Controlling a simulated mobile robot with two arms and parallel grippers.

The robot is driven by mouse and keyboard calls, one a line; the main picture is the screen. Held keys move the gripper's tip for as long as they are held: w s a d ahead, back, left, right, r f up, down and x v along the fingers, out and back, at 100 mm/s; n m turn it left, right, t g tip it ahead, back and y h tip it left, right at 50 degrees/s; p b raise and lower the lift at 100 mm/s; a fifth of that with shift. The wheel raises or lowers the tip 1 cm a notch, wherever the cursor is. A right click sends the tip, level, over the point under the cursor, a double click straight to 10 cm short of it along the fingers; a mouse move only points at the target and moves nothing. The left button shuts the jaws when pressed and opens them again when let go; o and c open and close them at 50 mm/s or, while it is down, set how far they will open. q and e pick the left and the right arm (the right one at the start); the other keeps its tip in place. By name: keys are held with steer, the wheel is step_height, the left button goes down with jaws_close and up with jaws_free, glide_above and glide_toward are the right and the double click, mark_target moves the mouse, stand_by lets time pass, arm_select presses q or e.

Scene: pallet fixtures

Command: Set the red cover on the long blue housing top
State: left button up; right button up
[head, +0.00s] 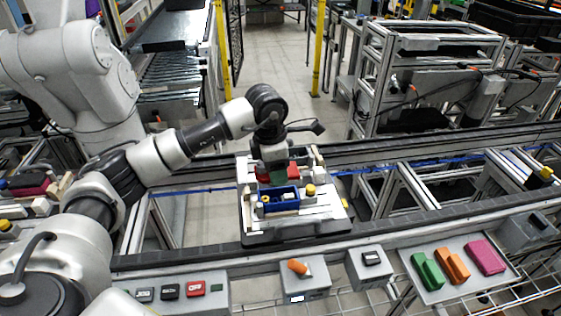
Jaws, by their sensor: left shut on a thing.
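My left gripper (273,163) points down over the pallet fixture (328,208) and is shut on the red cover (264,174). The cover shows as red parts on both sides of the fingers, which hide its middle. The long blue housing (281,205) sits on the fixture just in front of the cover. Its top is open, with a yellow part and a pale part inside. The cover is behind and above the housing in the picture; I cannot tell the gap in height. My right gripper is not in view.
An orange-yellow knob (310,190) stands on the fixture right of the housing. The fixture sits on a conveyor. In front are a button panel (220,302), an orange-handled switch box (306,282), and a tray (434,292) with green, orange and magenta pieces.

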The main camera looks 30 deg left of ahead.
mark_target(278, 188)
arm_select(q)
steer(key=shift+f+b, duration=0.4)
steer(key=shift+f, duration=0.55)
steer(key=f+b, duration=0.2)
steer(key=f, duration=0.1)
steer(key=shift+w+f, duration=0.2)
steer(key=shift+f+b, duration=0.25)
steer(key=shift+b, duration=0.05)
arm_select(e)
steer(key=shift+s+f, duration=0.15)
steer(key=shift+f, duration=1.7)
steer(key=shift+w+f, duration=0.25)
arm_select(q)
steer(key=shift+f+b, duration=0.7)
steer(key=shift+b, duration=0.25)
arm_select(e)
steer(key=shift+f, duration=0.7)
arm_select(q)
steer(key=o, duration=1)
